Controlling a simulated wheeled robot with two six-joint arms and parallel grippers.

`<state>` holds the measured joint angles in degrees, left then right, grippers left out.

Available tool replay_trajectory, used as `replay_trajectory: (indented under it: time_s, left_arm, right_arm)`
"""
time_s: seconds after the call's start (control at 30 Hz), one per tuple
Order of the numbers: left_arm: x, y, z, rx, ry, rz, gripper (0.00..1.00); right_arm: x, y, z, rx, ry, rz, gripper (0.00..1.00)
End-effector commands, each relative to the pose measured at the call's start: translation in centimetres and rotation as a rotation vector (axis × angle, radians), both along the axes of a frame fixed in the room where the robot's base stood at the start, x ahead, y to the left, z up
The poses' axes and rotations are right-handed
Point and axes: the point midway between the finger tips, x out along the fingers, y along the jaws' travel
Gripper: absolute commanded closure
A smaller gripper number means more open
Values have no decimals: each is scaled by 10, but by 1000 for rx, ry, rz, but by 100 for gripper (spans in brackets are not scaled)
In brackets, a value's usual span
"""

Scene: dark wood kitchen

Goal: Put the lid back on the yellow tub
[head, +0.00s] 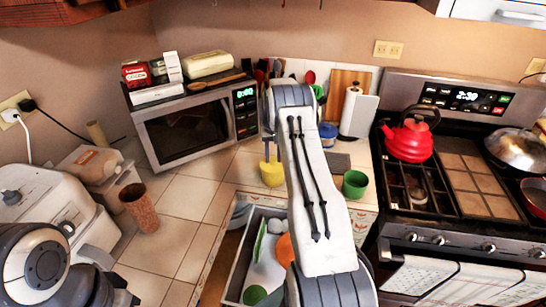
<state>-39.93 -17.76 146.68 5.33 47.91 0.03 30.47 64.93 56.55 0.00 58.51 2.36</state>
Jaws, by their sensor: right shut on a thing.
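The yellow tub (272,174) stands upright on the tiled counter, left of my right arm and in front of the microwave's right end. A narrow blue piece shows just above its rim; I cannot tell what it belongs to. My right gripper (268,138) is above the tub, mostly hidden by my own raised arm. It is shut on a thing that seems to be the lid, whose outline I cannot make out. I cannot tell whether that thing touches the tub. My left gripper is out of view; only part of my left arm shows at the lower left.
An open drawer (235,277) with dishes lies below the counter edge. The microwave (186,130) stands behind. A green cup (355,184) and blue tub (328,136) are right of my arm, by the stove with a red kettle (408,142).

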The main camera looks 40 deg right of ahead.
Motion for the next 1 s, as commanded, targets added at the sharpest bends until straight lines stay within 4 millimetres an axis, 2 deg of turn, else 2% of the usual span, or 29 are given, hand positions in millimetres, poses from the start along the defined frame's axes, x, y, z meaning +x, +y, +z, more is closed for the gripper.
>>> replay_trajectory:
  time_s: [0.2, 0.23, 0.3, 0.53, 0.6, 1.0]
  left_arm:
    - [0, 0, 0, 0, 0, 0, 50]
    - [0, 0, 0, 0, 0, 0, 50]
    - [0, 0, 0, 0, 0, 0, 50]
    - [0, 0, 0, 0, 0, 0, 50]
    - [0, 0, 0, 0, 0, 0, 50]
    - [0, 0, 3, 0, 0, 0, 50]
  right_arm:
    - [0, 0, 1, -1, -1, 0, 100]
    - [0, 0, 1, -1, -1, 0, 51]
    - [0, 0, 1, -1, -1, 0, 28]
    - [0, 0, 0, -1, -1, 0, 28]
    - [0, 0, 0, 0, 0, 0, 1]
    - [0, 0, 5, -1, -1, 0, 0]
